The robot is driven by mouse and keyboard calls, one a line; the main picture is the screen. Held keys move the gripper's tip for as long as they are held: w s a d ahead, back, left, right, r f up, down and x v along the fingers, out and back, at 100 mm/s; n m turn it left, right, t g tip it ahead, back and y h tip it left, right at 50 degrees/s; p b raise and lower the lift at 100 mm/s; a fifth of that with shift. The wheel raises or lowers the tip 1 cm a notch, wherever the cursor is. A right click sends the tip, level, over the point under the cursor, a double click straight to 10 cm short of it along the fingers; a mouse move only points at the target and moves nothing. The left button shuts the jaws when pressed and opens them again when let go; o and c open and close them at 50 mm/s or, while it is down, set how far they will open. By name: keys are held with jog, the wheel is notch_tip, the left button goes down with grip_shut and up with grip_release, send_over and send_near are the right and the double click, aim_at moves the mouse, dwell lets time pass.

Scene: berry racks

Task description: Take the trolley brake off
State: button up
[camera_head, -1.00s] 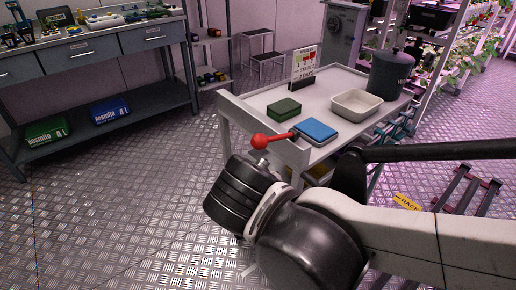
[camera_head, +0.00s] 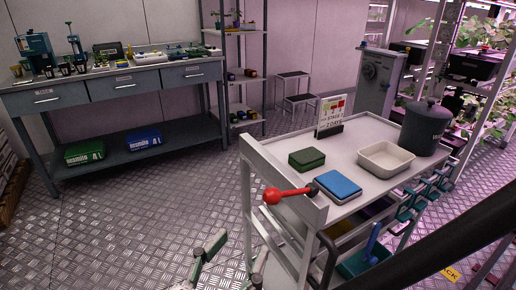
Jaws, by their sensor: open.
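The trolley (camera_head: 262,165) stands right of centre. Its brake lever (camera_head: 292,192) has a red ball knob and a red shaft, and it sticks out to the left from a dark pivot on the near end. The lever lies nearly level. My gripper (camera_head: 212,250) shows only in part at the bottom edge, below and left of the red knob and clear of it. Its fingers are open, with nothing seen between them. The rest of the gripper is cut off by the frame.
On the trolley top are a green box (camera_head: 307,158), a blue box (camera_head: 338,186), a white tray (camera_head: 386,157), a sign (camera_head: 331,114) and a dark lidded pot (camera_head: 425,128). A workbench (camera_head: 110,85) stands at back left. The floor between is clear.

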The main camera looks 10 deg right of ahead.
aim_at(268, 201)
jog(key=shift+r+x, duration=0.15)
jog(key=shift+x, duration=3.2)
jog(key=shift+r+x, duration=0.15)
jog(key=shift+x, duration=3.2)
grip_shut()
